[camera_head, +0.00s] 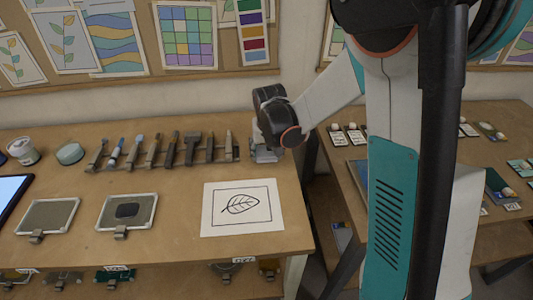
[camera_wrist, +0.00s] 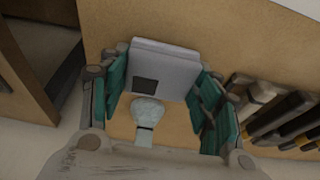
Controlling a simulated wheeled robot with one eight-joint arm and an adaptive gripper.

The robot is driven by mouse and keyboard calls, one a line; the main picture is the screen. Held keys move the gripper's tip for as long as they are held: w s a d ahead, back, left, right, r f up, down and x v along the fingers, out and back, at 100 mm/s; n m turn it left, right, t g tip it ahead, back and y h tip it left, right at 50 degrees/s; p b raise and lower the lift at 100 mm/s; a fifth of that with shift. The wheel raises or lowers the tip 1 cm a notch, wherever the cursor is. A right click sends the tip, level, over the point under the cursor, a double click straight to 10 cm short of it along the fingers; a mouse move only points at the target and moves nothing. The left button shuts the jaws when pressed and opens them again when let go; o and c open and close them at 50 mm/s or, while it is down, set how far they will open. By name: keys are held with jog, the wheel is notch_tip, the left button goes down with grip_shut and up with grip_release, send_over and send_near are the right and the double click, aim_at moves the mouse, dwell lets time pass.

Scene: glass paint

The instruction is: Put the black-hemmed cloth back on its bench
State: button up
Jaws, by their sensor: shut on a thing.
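My gripper (camera_wrist: 152,98) is at the back right corner of the left bench (camera_head: 165,262), pointing down. Its teal finger pads are on both sides of a pale grey, flat-sided piece (camera_wrist: 172,65) that looks like a folded cloth, with a dark square on it. A black hem cannot be made out. In the head view the grey piece (camera_head: 265,155) shows below my gripper (camera_head: 268,143). I cannot tell whether it rests on the bench top or is just above it. A small pale rounded thing (camera_wrist: 147,112) shows between the fingers.
A row of brushes and tools (camera_head: 170,150) lies just left of my gripper. A leaf drawing (camera_head: 242,208) and two framed plates (camera_head: 127,211) lie nearer the front. A second bench (camera_head: 480,145) stands right, across a gap. A pinboard wall (camera_head: 115,75) is behind.

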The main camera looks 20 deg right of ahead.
jog(key=shift+f, duration=0.2)
jog(key=o, duration=1.1)
jog(key=s+r+n+t+p, duration=0.1)
jog(key=s+r+p, duration=0.1)
jog(key=s+r, duration=0.65)
jog(key=s+r+t+p, duration=0.15)
jog(key=s+r, duration=0.45)
jog(key=r, duration=0.6)
jog(key=shift+n+t+y, duration=0.3)
jog(key=shift+n+t, duration=0.3)
jog(key=shift+t, duration=0.05)
jog(key=s, duration=1.1)
jog(key=shift+s+r, duration=0.25)
